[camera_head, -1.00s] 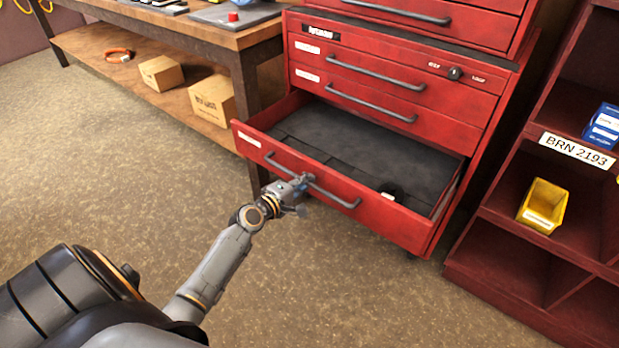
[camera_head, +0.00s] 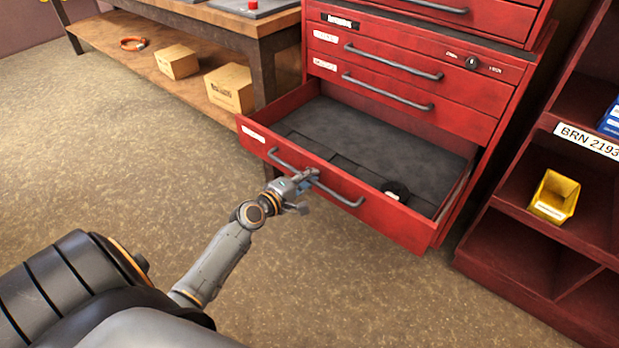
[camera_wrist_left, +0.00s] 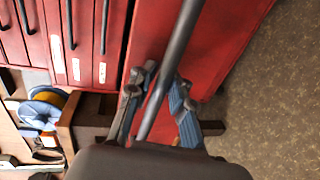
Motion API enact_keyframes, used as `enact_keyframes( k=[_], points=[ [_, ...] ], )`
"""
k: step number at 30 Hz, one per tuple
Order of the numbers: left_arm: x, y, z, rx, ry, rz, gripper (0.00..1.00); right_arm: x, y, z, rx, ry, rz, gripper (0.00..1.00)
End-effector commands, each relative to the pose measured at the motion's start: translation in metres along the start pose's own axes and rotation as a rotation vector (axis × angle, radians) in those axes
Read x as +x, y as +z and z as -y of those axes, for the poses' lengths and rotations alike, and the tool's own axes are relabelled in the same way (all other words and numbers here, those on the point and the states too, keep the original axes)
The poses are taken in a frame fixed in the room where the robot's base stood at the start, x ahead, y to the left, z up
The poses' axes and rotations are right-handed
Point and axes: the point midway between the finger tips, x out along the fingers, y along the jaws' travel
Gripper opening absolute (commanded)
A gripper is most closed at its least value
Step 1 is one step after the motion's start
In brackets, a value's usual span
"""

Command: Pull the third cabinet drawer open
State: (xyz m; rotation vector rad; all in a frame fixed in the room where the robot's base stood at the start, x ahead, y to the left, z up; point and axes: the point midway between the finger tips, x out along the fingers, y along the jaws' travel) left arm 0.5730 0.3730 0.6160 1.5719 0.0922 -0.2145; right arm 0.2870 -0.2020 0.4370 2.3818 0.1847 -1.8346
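The third cabinet drawer (camera_head: 380,212) is the lowest one of the red cabinet (camera_head: 475,105) in the head view and stands well open. Its dark-lined inside shows, with a small black round item (camera_head: 396,190) near the front. My left gripper (camera_head: 310,178) is at the middle of the drawer's grey bar handle (camera_head: 346,199). In the left wrist view, the fingers (camera_wrist_left: 158,108) lie on both sides of the handle bar (camera_wrist_left: 178,50) and appear closed around it. The fingertips' exact contact is partly hidden. My right gripper is not in view.
The two drawers above (camera_head: 400,88) are shut. A wooden workbench (camera_head: 215,18) with boxes (camera_head: 230,88) on its lower shelf stands at left. A red shelf unit (camera_head: 520,245) with a yellow bin (camera_head: 555,196) stands at right. Floor in front of the drawer is clear.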

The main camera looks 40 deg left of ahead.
Motion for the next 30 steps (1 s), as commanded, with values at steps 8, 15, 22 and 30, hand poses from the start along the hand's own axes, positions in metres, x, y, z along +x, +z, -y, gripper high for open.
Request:
enact_keyframes(
  k=[8,15,22,30],
  points=[
    [-0.001,0.0,0.0,0.001,-0.001,0.0,0.22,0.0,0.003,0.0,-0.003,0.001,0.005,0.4],
    [-0.026,0.0,0.002,0.003,-0.003,0.0,0.22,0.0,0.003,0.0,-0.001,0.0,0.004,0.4],
    [-0.075,0.0,0.002,0.002,-0.005,0.002,0.22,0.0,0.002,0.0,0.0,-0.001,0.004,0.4],
    [-0.113,0.0,0.001,0.001,-0.002,0.0,0.22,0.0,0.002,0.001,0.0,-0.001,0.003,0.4]
  ],
)
